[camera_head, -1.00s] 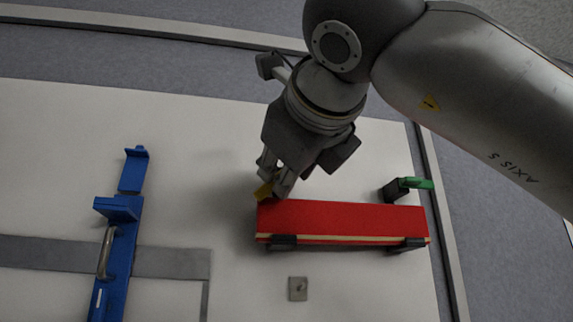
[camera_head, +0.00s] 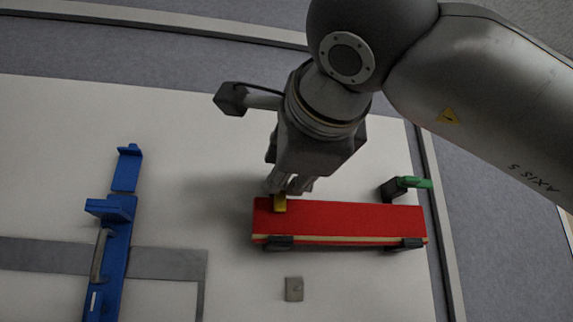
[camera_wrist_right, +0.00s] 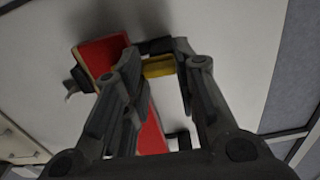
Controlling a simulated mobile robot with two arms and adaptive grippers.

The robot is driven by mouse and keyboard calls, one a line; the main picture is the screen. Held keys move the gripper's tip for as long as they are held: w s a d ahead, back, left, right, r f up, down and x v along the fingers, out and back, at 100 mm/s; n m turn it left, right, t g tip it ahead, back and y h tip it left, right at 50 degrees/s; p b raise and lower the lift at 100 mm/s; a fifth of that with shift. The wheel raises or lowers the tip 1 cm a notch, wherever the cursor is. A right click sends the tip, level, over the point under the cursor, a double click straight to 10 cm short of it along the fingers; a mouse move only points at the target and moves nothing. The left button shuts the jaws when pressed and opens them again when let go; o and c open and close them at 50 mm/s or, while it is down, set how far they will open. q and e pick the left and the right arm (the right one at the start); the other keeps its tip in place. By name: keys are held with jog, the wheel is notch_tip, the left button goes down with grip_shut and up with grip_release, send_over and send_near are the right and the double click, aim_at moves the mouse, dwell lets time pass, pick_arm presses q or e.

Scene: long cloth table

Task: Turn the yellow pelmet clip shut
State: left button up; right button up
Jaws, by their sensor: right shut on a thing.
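The yellow clip (camera_head: 280,203) lies over the top edge of the red pelmet board (camera_head: 345,219), near the board's left end. My right gripper (camera_head: 289,189) is at the clip, and its fingers are shut on it. In the right wrist view the yellow clip (camera_wrist_right: 159,67) sits between the two fingers of my right gripper (camera_wrist_right: 158,75). The fingers hide part of the red board (camera_wrist_right: 101,57). The clip's pivot is hidden by the gripper. My left gripper is not in view.
A green clip (camera_head: 414,182) on a black block sticks out to the right, above the board's right end. Black brackets (camera_head: 279,242) hold the board's lower edge. A small grey plate (camera_head: 294,289) lies below. A blue fixture (camera_head: 112,240) stands at left. Bare cloth lies between.

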jog(key=shift+a+f, duration=0.1)
dwell(0.5)
jog(key=o, duration=0.7)
jog(key=shift+c, duration=0.2)
jog(key=o, duration=0.4)
jog(key=shift+s, duration=0.15)
jog(key=shift+c, duration=0.2)
jog(key=shift+s, duration=0.1)
jog(key=s+d, duration=0.2)
jog(key=s, duration=0.9)
jog(key=shift+s+d, duration=0.2)
jog(key=shift+s, duration=0.1)
